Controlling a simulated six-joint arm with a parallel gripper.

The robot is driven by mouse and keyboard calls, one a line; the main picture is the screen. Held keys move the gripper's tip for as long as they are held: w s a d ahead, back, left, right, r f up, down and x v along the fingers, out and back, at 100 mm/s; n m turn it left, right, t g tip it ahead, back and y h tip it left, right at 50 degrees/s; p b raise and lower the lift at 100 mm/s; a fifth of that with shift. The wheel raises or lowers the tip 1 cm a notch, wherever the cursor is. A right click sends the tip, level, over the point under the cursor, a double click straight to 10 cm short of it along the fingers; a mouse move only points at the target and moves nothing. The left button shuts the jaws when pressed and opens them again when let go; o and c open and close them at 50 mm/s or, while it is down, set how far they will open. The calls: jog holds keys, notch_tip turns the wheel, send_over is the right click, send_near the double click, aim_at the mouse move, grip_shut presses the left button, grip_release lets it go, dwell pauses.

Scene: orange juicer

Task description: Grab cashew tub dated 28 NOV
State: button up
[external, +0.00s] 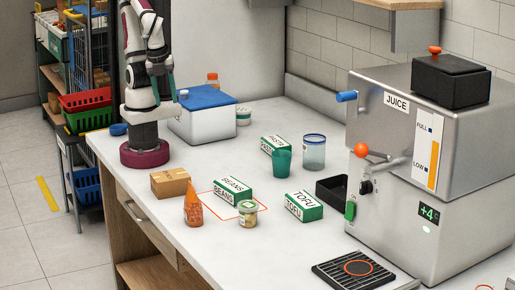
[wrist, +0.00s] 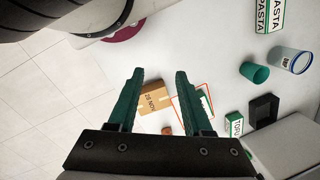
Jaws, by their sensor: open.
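My gripper (external: 163,90) is raised near my base at the far left of the counter, well away from the goods; its green fingers (wrist: 159,75) are apart and empty. A small clear tub with a pale lid and tan contents (external: 248,214) stands in front of the beans carton, at the orange outline; its label is too small to read. In the wrist view I cannot make this tub out. A cardboard box (wrist: 155,98) bears writing that looks like 28 NOV.
The beans carton (external: 232,190), orange cone-shaped bottle (external: 193,209) and tofu carton (external: 304,206) stand near the clear tub. A green cup (external: 282,163), glass (external: 313,152) and black tray (external: 332,189) are farther right. The steel juicer (external: 430,170) fills the right side.

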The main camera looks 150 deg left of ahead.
dwell(0.3)
jog(key=o, duration=0.8)
jog(key=w+d+f+n+g+h, duration=0.2)
jog(key=w+d+n+h, duration=0.4)
jog(key=w+n, duration=0.15)
jog(key=n+t+h, duration=0.3)
jog(key=n+t, duration=1)
jog(key=n, duration=1.4)
send_over(248, 214)
jog(key=s+a, duration=0.8)
jog(key=s, duration=0.4)
notch_tip(248, 214, down, 13)
jog(key=shift+w+r, duration=0.1)
jog(key=shift+w, duration=0.05)
jog(key=shift+h, duration=0.3)
jog(key=x, duration=1.5)
jog(key=shift+w+d, duration=0.1)
jog(key=shift+w, duration=0.25)
